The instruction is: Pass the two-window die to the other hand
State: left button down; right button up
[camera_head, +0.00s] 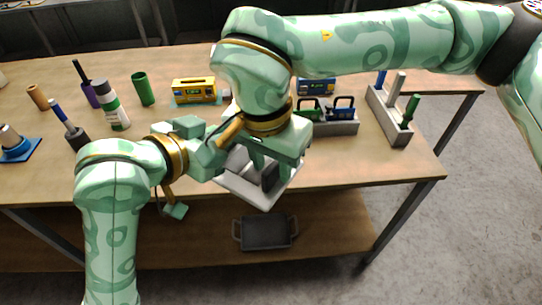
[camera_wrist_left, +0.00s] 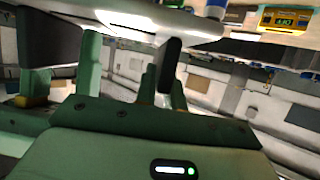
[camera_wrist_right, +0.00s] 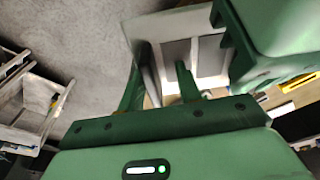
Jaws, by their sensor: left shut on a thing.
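The two-window die (camera_head: 257,196) is a pale, flat plate, tilted over the front edge of the table in the head view. In the right wrist view (camera_wrist_right: 205,52) its pale frame shows around two grey openings. My left gripper (camera_head: 222,152) is shut on the die's left side; its hold is partly hidden in the head view. My right gripper (camera_head: 268,172) reaches down over the die from above. In the right wrist view its fingers (camera_wrist_right: 160,85) stand apart with an edge of the die between them; I cannot tell if they touch it.
A grey rack (camera_head: 340,128) with green and blue pieces stands behind to the right. Another rack (camera_head: 390,118) holds upright cylinders. A yellow device (camera_head: 194,91), a green cup (camera_head: 143,88) and a bottle (camera_head: 112,108) stand at left. A dark tray (camera_head: 265,233) lies on the lower shelf.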

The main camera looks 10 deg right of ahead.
jog(key=c, duration=0.5)
pick_arm(q)
jog(key=shift+d, duration=0.1)
pick_arm(e)
grip_shut()
pick_arm(q)
jog(key=c, duration=1.4)
grip_release()
pick_arm(e)
jog(key=shift+a+r, duration=0.1)
